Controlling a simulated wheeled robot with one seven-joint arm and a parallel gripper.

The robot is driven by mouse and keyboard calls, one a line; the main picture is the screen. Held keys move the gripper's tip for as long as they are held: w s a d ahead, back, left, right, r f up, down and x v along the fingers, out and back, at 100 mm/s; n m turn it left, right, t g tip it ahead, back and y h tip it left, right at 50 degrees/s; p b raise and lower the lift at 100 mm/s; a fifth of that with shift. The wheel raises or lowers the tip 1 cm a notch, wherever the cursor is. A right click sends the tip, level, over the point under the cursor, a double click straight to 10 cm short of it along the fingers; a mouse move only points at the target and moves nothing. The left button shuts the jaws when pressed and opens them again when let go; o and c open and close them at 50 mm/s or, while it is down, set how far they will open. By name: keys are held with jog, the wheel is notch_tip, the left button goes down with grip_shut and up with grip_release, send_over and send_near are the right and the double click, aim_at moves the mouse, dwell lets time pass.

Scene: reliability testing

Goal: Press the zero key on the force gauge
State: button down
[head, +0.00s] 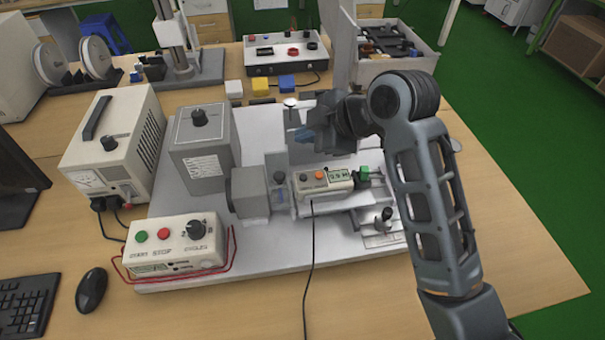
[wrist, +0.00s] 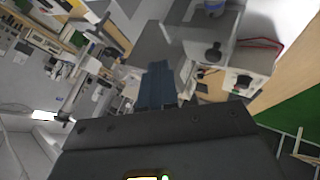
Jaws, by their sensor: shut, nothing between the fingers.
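The force gauge (head: 325,187) is a small cream box lying on the test rig, with a lit display (head: 340,176) reading about 5.9 N. Its top has an orange key (head: 320,174) and a darker grey-brown key (head: 303,177); their labels are too small to read. A green part sits at its right end. My gripper (head: 299,136) is shut and empty, behind and above the gauge in the head view, apart from the keys. Its blue fingers (wrist: 157,84) are together in the wrist view, where I cannot make out the gauge keys.
The rig stands on a pale base plate (head: 190,276). A grey box (head: 204,147) and a cream power unit (head: 115,145) stand left. A start/stop control box (head: 175,245) is at front left. A black cable (head: 312,260) runs forward from the gauge. An open bin (head: 395,66) stands behind my arm.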

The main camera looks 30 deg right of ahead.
jog(key=shift+f, duration=0.15)
jog(key=b, duration=0.6)
send_over(306, 181)
notch_tip(306, 181, down, 6)
jog(key=shift+f, duration=0.2)
jog(key=shift+f+b, duration=0.6)
jog(key=shift+f, duration=0.45)
dwell(0.8)
jog(key=shift+f, duration=0.4)
jog(key=shift+f+b, duration=0.35)
dwell(0.5)
jog(key=shift+r, duration=0.1)
jog(key=shift+r+p, duration=0.7)
jog(key=shift+p, duration=0.05)
